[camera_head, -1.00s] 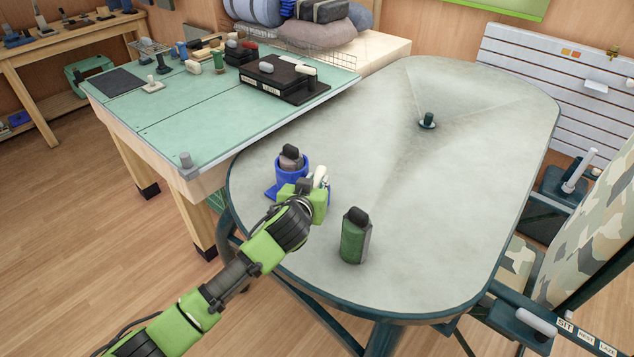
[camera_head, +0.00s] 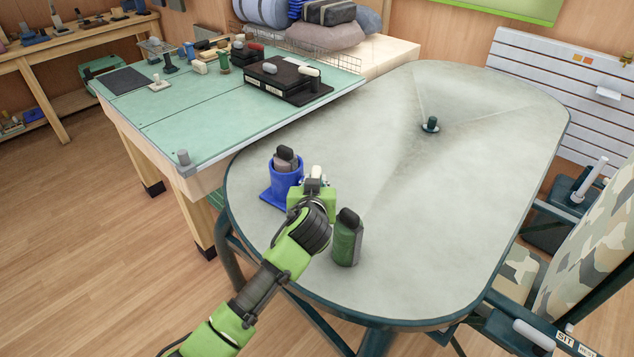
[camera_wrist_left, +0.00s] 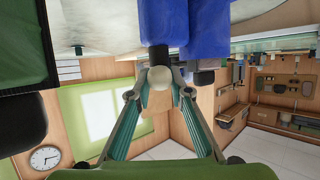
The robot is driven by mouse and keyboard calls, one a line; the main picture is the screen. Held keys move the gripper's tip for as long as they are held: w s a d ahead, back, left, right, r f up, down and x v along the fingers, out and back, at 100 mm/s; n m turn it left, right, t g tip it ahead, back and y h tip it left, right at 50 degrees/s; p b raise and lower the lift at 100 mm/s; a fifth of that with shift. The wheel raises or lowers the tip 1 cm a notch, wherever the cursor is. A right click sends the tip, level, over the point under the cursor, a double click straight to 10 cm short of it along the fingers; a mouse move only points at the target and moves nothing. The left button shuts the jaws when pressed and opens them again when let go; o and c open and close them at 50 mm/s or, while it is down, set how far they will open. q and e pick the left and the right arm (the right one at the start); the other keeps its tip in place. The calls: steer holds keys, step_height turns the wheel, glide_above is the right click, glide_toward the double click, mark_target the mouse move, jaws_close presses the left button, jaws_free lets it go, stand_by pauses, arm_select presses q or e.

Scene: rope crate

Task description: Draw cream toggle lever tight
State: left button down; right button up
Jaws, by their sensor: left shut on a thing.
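A small cream knob, the toggle lever (camera_head: 316,171), shows at the tip of my left gripper (camera_head: 314,182), just right of the blue holder (camera_head: 283,180) on the oval table. In the left wrist view the cream knob (camera_wrist_left: 159,77) sits between the two fingers of the left gripper (camera_wrist_left: 160,92), on a dark shaft beside the blue body. The left gripper is shut on it. The blue holder stands on a blue base and has a dark grey capped bottle (camera_head: 286,160) in it. The lever's lower part is hidden in the head view. My right gripper is not in view.
A green bottle with a dark cap (camera_head: 348,238) stands close right of my left wrist. The oval table (camera_head: 470,200) is otherwise mostly clear, with a dark center fitting (camera_head: 430,125). A green-topped workbench (camera_head: 200,122) with several small items adjoins at the left.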

arm_select(q)
steer(key=shift+w+a, duration=0.1)
steer(key=shift+a, duration=0.15)
stand_by(1.0)
steer(key=c, duration=1.8)
jaws_free()
steer(key=shift+c, duration=0.2)
steer(key=shift+s+d+r, duration=0.1)
steer(key=shift+s+d, duration=0.05)
steer(key=shift+s, duration=0.25)
steer(key=v, duration=1.1)
steer(key=shift+s, duration=0.1)
